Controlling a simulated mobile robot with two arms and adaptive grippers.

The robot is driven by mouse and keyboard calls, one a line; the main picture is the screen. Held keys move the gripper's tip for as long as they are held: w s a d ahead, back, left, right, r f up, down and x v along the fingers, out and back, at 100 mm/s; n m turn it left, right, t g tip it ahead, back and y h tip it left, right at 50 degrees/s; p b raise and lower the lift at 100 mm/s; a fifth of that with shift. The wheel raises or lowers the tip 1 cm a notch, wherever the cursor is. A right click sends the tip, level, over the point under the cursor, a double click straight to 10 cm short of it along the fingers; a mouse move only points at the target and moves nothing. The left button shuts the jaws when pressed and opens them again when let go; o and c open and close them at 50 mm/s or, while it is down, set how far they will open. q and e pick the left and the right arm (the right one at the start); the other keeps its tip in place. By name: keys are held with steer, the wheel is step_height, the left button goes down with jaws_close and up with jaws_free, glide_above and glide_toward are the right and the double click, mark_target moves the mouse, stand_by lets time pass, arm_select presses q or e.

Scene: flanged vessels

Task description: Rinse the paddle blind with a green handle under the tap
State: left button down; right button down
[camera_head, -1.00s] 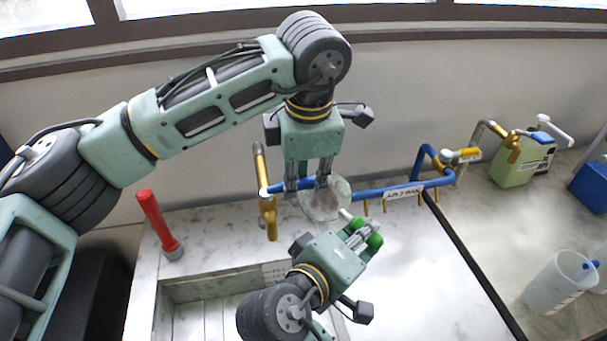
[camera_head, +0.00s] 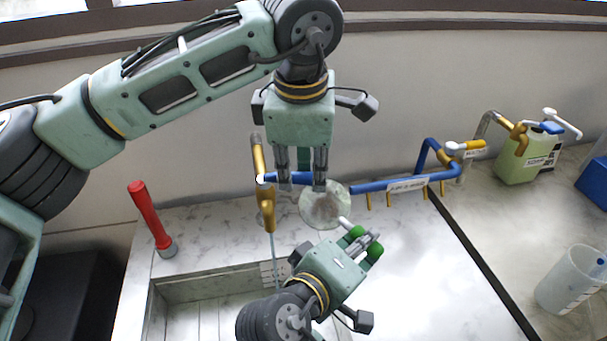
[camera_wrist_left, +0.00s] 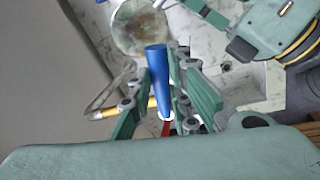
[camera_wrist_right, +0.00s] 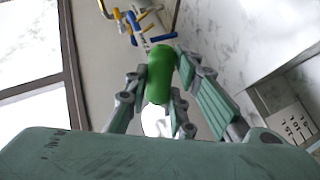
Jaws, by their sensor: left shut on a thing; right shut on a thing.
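The paddle blind's round mottled disc (camera_head: 325,206) is held out above the counter, right of the tap. A short pale rod joins it to the green handle (camera_head: 374,250). My right gripper (camera_head: 364,243) is shut on this handle, which also shows in the right wrist view (camera_wrist_right: 159,75). The brass tap (camera_head: 266,207) has a thin water stream (camera_head: 275,262) falling toward the sink. The disc is apart from the stream. My left gripper (camera_head: 302,184) is shut on the tap's blue lever (camera_wrist_left: 157,80). The disc shows beyond it in the left wrist view (camera_wrist_left: 140,27).
The sink (camera_head: 190,291) lies below the tap, partly hidden by my right arm. A red-handled tool (camera_head: 150,213) stands at its left. A labelled blue pipe (camera_head: 400,186) runs along the wall. A green jug (camera_head: 525,158) and clear beaker (camera_head: 568,280) stand at the right.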

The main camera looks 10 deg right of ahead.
arm_select(q)
steer(key=shift+r, duration=0.1)
arm_select(e)
steer(key=shift+r, duration=0.1)
arm_select(q)
steer(key=c, duration=1.6)
jaws_free()
steer(key=shift+c, duration=0.2)
step_height(320, 180, up, 12)
steer(key=s, duration=0.2)
steer(key=shift+a+f, duration=0.2)
steer(key=shift+a, duration=0.1)
steer(key=shift+f, duration=0.1)
